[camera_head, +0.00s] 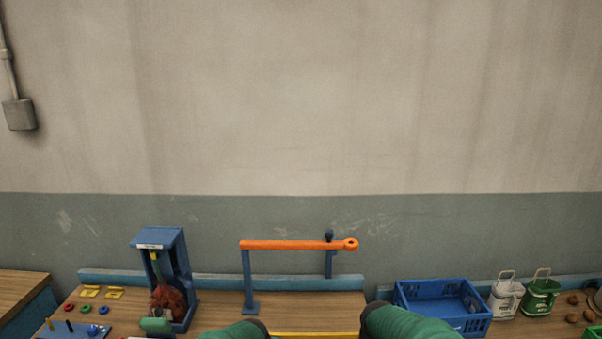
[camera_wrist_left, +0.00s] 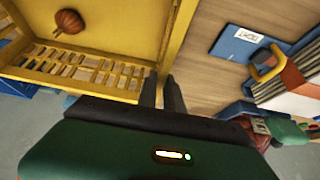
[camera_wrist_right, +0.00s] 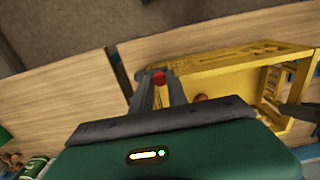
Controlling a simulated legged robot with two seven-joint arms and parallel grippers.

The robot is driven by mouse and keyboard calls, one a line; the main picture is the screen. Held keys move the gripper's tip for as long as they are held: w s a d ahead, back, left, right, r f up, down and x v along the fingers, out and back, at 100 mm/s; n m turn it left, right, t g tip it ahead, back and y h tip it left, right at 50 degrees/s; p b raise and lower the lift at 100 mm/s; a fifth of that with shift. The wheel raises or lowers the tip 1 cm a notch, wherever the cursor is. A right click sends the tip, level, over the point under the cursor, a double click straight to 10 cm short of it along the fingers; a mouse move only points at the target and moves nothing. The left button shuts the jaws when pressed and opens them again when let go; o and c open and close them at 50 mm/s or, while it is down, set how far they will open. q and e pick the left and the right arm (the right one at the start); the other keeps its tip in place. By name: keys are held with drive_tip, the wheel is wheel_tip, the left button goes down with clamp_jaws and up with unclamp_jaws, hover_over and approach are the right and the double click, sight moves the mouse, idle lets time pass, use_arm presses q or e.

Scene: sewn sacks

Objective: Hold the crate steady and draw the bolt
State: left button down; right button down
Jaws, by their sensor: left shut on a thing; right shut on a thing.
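The yellow crate (camera_wrist_left: 115,22) fills the upper left of the left wrist view and also shows in the right wrist view (camera_wrist_right: 225,53). A brown onion-like thing (camera_wrist_left: 69,22) lies inside it. My left gripper (camera_wrist_left: 161,76) is shut on the crate's wall near a slatted side. My right gripper (camera_wrist_right: 159,72) is shut on the bolt's red knob (camera_wrist_right: 159,78) at the crate's other end. The bolt's shaft is mostly hidden by the fingers. In the head view only a strip of the crate (camera_head: 315,335) shows between my forearms; the fingertips are hidden.
An orange bar (camera_head: 290,245) on blue posts stands behind the crate. A blue stand (camera_head: 160,238) with a reddish-brown thing is at left. A blue basket (camera_head: 402,294) and two canisters, white (camera_head: 506,299) and green (camera_head: 540,297), are at right. The tabletop has bare wood around the bar.

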drive_tip(key=shift+a, duration=1.6)
drive_tip(key=c, duration=1.3)
unclamp_jaws()
drive_tip(key=shift+r, duration=0.15)
